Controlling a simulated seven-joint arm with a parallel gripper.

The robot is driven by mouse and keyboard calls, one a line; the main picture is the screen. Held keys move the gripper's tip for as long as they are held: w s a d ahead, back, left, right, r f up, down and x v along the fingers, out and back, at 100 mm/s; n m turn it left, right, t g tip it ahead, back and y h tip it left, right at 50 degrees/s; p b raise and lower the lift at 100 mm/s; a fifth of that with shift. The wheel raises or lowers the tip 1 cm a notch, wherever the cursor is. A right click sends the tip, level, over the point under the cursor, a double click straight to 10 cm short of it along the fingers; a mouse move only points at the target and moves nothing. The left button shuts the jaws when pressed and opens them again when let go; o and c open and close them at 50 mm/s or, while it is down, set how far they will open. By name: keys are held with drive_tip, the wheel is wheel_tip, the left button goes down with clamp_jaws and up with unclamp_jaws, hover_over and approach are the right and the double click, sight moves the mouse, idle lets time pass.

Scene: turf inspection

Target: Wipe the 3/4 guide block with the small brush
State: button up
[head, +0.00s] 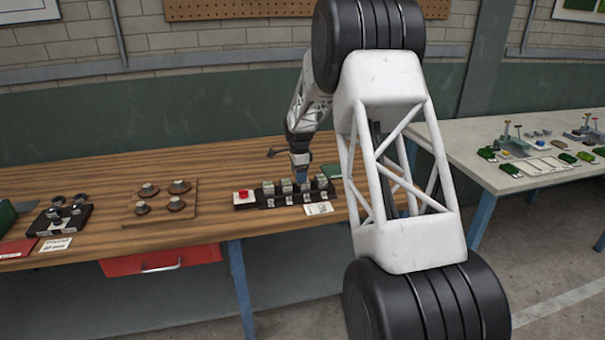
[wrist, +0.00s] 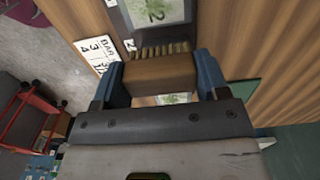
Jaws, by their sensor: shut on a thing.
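My gripper (wrist: 162,75) is shut on the small brush (wrist: 160,72), a brown wooden block with short tan bristles, held between the blue fingers in the wrist view. The bristles are beside a greenish block marked 2 (wrist: 158,12) on a dark rack. Part of another greenish block (wrist: 178,98) shows past the brush, mostly hidden. In the head view my gripper (head: 300,172) is low over the row of guide blocks (head: 268,188) on their dark rack. The block labels are too small there, so I cannot tell which is the 3/4 block, or whether the bristles touch one.
A white card with "BAR" and "3/4" (wrist: 97,50) lies beside the rack. A red button box (head: 243,197) stands at the rack's left end. A wooden board with round knobs (head: 150,215) is further left on the bench. Bare bench lies between them.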

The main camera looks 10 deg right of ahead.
drive_tip(key=shift+d, duration=2)
wheel_tip(320, 180, up, 8)
drive_tip(key=shift+r, duration=0.15)
drive_tip(key=shift+a, duration=0.1)
